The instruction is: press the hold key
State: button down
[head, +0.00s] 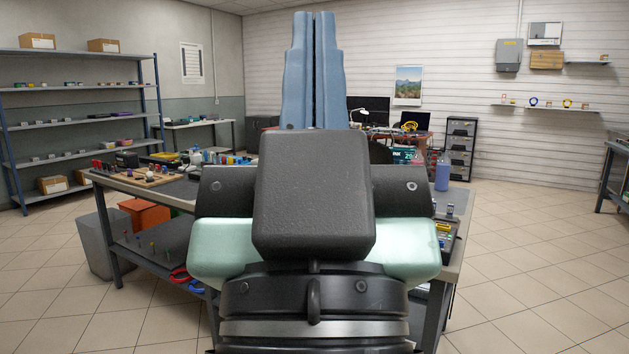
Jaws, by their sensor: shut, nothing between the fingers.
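My gripper (314,16) is in the middle of the head view, raised, with its two long blue fingers pointing up. The fingers lie side by side with only a thin dark line between them, shut and empty. Its dark body and my arm hide the middle of the workbench. I cannot make out a hold key anywhere in this view. Small items at the bench's right edge (447,228) are too small to tell apart.
A workbench (150,190) with many small parts stands just ahead, partly behind my arm. A blue bottle (442,174) stands at its right. A blue-framed shelf (80,88) is at the left. A grey bin (102,243) is on the floor. The tiled floor at right is clear.

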notch_tip(320, 180, up, 28)
jog(key=p, duration=2.5)
jog(key=shift+f, duration=0.15)
jog(key=shift+w, duration=0.1)
